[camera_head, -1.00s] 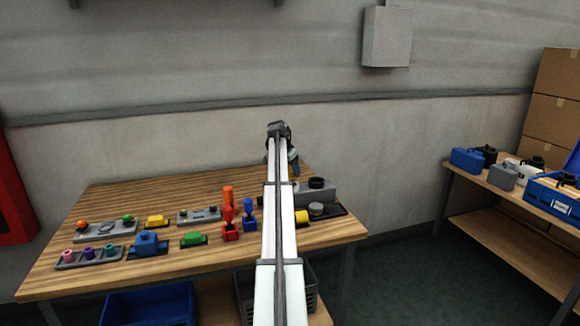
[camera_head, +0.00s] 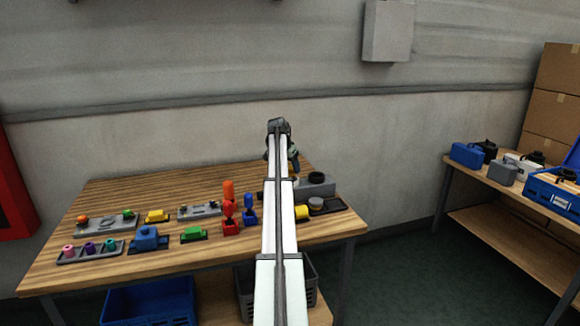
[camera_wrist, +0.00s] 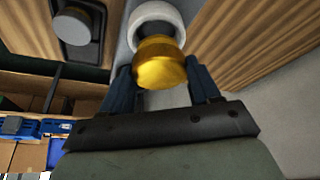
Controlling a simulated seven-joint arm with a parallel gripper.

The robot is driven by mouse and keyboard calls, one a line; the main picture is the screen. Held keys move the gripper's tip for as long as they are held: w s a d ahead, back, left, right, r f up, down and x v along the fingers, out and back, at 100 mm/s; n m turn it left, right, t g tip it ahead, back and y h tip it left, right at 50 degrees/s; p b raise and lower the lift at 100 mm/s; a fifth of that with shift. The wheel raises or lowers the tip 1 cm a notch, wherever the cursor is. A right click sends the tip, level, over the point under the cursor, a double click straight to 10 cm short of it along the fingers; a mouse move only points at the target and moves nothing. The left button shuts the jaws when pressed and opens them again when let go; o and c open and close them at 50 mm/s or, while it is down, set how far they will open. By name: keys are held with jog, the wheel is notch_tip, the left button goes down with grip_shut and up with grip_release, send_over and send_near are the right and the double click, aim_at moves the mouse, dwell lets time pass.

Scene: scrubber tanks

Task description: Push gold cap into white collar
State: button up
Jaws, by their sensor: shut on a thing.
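In the wrist view my gripper (camera_wrist: 160,84) is shut on the gold cap (camera_wrist: 160,66), one dark blue finger on each side of it. The white collar (camera_wrist: 155,20) shows as a pale ring just beyond the cap, which overlaps its near edge. I cannot tell whether the cap touches the collar or sits in its opening. In the head view my arm hides the cap and the collar; the gripper end (camera_head: 290,160) is only partly visible behind the arm, above the back right part of the table.
A grey block with a black top (camera_head: 318,185) and a dark tray (camera_head: 330,204) stand right of my arm on the wooden table (camera_head: 120,190). A yellow cylinder (camera_head: 302,213) stands nearby. Several coloured parts fill the left half. A second bench (camera_head: 490,215) is at right.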

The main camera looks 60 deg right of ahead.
aim_at(291, 173)
jog(key=shift+f, duration=1.7)
dwell(2.3)
jog(key=o, duration=1)
jog(key=shift+a+f, duration=0.1)
jog(key=shift+o, duration=0.5)
jog(key=shift+s, duration=0.3)
jog(key=shift+f, duration=0.1)
jog(key=c, duration=0.4)
jog(key=shift+o, duration=0.5)
